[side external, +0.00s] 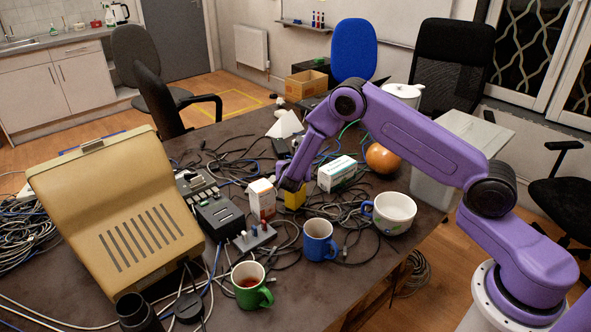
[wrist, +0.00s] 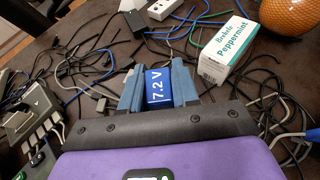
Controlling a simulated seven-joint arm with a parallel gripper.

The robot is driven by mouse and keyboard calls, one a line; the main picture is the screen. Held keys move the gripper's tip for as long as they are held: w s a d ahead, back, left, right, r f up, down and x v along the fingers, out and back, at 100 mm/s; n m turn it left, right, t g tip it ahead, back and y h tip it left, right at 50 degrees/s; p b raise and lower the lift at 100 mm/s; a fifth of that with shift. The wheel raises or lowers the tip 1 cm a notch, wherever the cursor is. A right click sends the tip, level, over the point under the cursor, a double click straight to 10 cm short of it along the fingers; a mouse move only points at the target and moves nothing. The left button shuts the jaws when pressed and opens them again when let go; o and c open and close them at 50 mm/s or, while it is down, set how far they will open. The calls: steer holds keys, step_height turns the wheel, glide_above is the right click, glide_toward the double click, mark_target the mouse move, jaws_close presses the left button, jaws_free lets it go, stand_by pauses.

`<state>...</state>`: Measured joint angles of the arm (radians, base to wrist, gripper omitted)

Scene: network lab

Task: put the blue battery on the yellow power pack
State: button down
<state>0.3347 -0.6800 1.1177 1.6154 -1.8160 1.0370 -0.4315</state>
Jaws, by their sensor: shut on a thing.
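My gripper (side external: 288,182) is low over the middle of the cable-strewn table in the side view. In the wrist view my gripper (wrist: 158,86) is shut on the blue battery (wrist: 158,88), marked "7.2 V", with one finger on each side. The yellow power pack (side external: 295,198) shows in the side view right at my fingertips, partly covered by them. It does not show in the wrist view. I cannot tell whether the battery touches the power pack.
A white carton (side external: 261,199) stands close left of my gripper, a Peppermint tea box (side external: 337,174) to its right. A blue mug (side external: 319,241), a white cup (side external: 393,212) and a green mug (side external: 249,286) stand nearer. Loose cables surround the spot. A large beige case (side external: 110,210) fills the left.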

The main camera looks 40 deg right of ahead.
steer(key=shift+f, duration=0.75)
steer(key=shift+f, duration=0.1)
steer(key=c, duration=0.8)
jaws_free()
steer(key=shift+c, duration=0.2)
steer(key=v, duration=1.2)
steer(key=s+r+m+g+y, duration=0.3)
steer(key=s+r+m, duration=0.1)
steer(key=s, duration=0.9)
steer(key=s+r+m+g+y, duration=0.3)
steer(key=s+r+m, duration=0.1)
steer(key=s, duration=0.9)
steer(key=s+a+r+m+g+y, duration=0.1)
steer(key=s+r+m+g+y, duration=0.2)
steer(key=s, duration=1)
steer(key=r+m, duration=0.2)
steer(key=m, duration=0.1)
steer(key=shift+s+y, duration=0.3)
steer(key=shift+y, duration=0.1)
